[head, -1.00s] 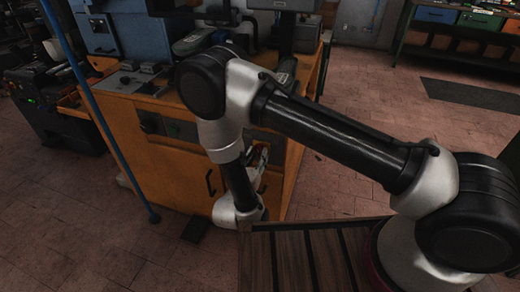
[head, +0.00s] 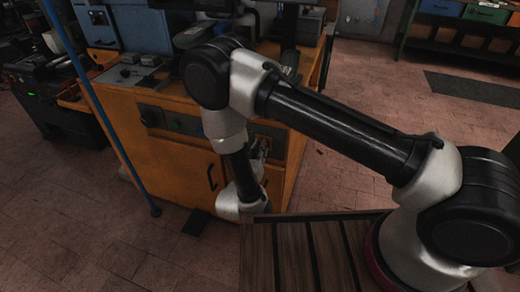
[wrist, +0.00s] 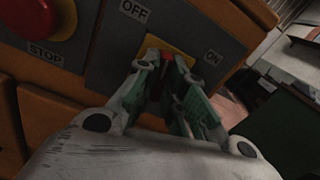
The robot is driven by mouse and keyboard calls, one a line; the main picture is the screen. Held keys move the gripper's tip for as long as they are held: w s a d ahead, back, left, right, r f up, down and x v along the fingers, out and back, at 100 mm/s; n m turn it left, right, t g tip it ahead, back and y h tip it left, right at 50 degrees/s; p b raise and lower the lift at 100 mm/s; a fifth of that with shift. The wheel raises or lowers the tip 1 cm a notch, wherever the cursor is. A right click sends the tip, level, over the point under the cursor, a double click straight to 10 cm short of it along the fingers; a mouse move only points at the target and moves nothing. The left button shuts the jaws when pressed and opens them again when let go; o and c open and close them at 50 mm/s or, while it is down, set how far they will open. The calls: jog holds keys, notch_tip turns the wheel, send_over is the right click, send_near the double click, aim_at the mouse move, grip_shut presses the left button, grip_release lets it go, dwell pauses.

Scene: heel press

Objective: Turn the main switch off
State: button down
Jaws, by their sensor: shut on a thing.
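The main switch (wrist: 154,42) shows in the wrist view as a red handle on a yellow plate (wrist: 180,37), set in a dark panel. An OFF label (wrist: 134,10) is above it to the left and an ON label (wrist: 212,57) is to its right. My gripper (wrist: 165,62) has its fingers shut on the red handle, which they partly hide. The handle's exact angle is hard to tell. In the head view my arm reaches down to the front of the orange cabinet (head: 165,150) and hides the switch.
A red STOP button (wrist: 45,12) sits on the panel left of my gripper. A blue pole (head: 105,120) stands in front of the cabinet. A dark pedal-like block (head: 196,223) lies on the floor by the cabinet. Open floor is at the right.

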jog(key=n, duration=0.6)
jog(key=shift+n, duration=0.3)
dwell(0.4)
jog(key=c, duration=1.5)
grip_release()
jog(key=shift+a, duration=0.1)
notch_tip(320, 180, up, 10)
